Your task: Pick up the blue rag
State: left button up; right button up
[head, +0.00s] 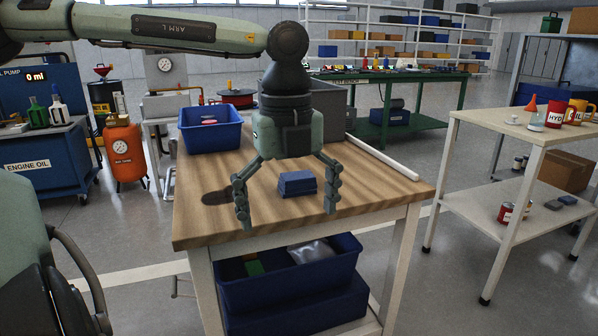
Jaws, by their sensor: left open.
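The blue rag (297,184) lies folded in a small stack on the wooden top of the workbench (385,195). My left gripper (287,207) points down over the bench with its fingers spread wide and nothing held between them. In the picture the rag shows between the two fingers, nearer the right one. I cannot tell how high the fingertips are above the wood. A dark gripper shadow lies on the bench to the left. My right gripper is not in view.
A blue bin (211,137) with a pinkish item and a grey bin (328,105) stand at the back of the bench. A white rod (382,157) lies along its right side. A shelf cart (490,128) stands at the right. The bench's front right is clear.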

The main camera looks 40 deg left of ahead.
aim_at(300, 183)
jog(key=i+j, duration=0.7)
jog(key=j, duration=0.15)
